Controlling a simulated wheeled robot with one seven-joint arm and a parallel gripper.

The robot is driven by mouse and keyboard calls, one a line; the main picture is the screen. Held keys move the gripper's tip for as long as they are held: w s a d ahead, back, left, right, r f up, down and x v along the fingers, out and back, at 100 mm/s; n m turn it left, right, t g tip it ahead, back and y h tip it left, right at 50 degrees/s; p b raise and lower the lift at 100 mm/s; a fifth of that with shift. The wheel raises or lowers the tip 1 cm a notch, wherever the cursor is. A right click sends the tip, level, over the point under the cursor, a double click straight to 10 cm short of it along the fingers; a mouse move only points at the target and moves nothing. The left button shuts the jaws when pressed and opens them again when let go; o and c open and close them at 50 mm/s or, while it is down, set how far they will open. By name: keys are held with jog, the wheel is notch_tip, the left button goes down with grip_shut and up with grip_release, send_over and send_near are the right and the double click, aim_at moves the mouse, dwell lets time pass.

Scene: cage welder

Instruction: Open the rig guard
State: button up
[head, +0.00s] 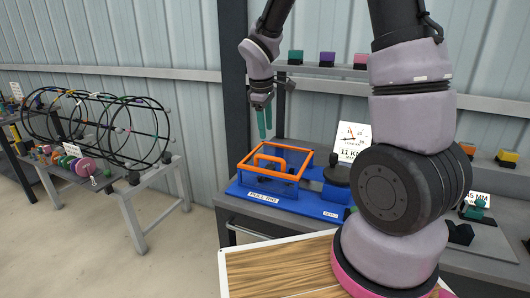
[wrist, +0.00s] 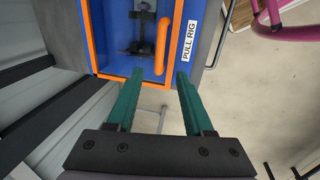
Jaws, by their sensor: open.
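The rig guard (head: 304,173) is an orange-framed cover with an orange handle (head: 268,158), sitting on a blue base (head: 249,193) labelled PULL RIG. It lies flat over the rig and looks shut. My gripper (head: 263,122) has green fingers pointing down, above and behind the guard's left part, apart from it. In the wrist view the open, empty fingers (wrist: 158,88) point toward the orange frame (wrist: 98,66), with the handle (wrist: 163,45) beyond, slightly right of the middle between the fingertips. A dark mechanism (wrist: 140,38) shows inside the frame.
A force dial sign (head: 352,141) and a dark round part (head: 336,173) stand right of the guard. A shelf with coloured blocks (head: 327,58) runs behind. A wooden-topped surface (head: 275,268) lies in front. A wire cage (head: 98,125) stands on a separate bench at left.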

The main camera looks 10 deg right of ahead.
aim_at(268, 157)
jog(key=f, duration=0.3)
jog(key=w+d+f, duration=0.1)
jog(key=f, duration=0.6)
jog(key=shift+w+d+f, duration=0.1)
jog(key=shift+w+d, duration=0.05)
jog(key=shift+w, duration=0.15)
grip_shut()
dwell(1.0)
